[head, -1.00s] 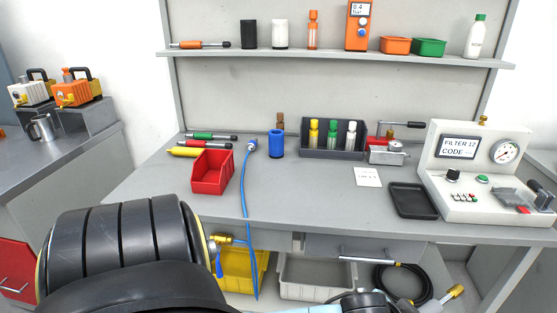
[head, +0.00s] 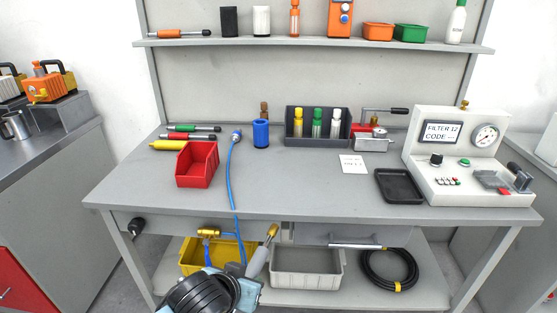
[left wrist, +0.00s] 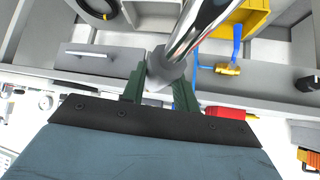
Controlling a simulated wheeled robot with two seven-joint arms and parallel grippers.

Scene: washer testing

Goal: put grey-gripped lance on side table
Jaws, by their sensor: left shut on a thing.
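The grey-gripped lance (head: 258,260) is at the bottom middle of the head view, in front of the workbench, tilted with its brass tip up and to the right. My left gripper (head: 240,275) holds its lower part, partly hidden by my wrist. In the left wrist view, the green-fingered left gripper (left wrist: 160,88) is shut on the lance (left wrist: 195,35), whose shiny tube runs up and away. A steel-topped side table (head: 60,140) stands at the left. My right gripper is out of view.
The workbench (head: 290,195) has a red bin (head: 198,165), black tray (head: 400,187) and test unit (head: 455,160). Yellow (head: 190,258) and grey (head: 305,270) bins and a coiled hose (head: 390,270) are on the lower shelf. Pumps (head: 48,84) and a steel mug (head: 15,125) occupy the side table's back.

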